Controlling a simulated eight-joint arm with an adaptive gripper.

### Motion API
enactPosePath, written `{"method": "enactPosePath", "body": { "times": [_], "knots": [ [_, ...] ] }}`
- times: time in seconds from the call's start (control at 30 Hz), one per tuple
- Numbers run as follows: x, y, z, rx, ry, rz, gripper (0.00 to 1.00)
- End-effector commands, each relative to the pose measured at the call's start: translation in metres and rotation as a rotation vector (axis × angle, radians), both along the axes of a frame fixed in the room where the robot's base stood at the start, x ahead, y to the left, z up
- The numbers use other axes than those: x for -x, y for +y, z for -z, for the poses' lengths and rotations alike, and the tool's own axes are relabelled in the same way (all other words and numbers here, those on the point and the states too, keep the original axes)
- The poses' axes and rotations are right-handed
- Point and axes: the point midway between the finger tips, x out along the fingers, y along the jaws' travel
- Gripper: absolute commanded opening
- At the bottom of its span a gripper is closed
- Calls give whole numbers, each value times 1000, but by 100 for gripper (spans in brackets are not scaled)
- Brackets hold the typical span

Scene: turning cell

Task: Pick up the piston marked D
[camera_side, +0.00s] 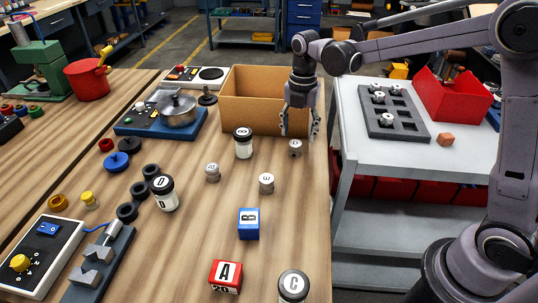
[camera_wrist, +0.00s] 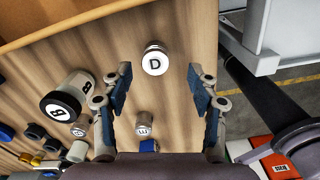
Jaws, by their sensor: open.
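The piston marked D (camera_wrist: 154,60) stands upright with its round white lettered top facing up in the wrist view. It lies ahead of and between my open fingers, with a gap on both sides. In the side view a small grey piston with a pale top (camera_side: 295,148) stands on the wooden table just below my gripper (camera_side: 300,125); its letter is too small to read surely. My gripper is empty, pointing down, and its fingers (camera_wrist: 160,85) are apart. A piston marked E (camera_side: 266,183) and another small piston (camera_side: 212,172) stand nearer the camera.
A cardboard box (camera_side: 262,100) stands close behind my gripper. A black-lidded jar marked B (camera_side: 243,143) stands left of it. A blue block (camera_side: 248,223), a red block (camera_side: 225,277) and more jars stand forward. The table's right edge is near; a white bench (camera_side: 375,150) lies beyond.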

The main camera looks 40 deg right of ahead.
Motion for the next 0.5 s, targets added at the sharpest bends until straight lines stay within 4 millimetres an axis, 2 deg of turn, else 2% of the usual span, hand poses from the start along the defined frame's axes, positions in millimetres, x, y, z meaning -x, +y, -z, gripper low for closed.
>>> {"method": "enactPosePath", "body": {
  "times": [0.33, 0.5],
  "knots": [
    [-4, 5, 41, -1, -1, 0, 60],
    [-4, 5, 52, -1, -2, 1, 60]
  ]
}}
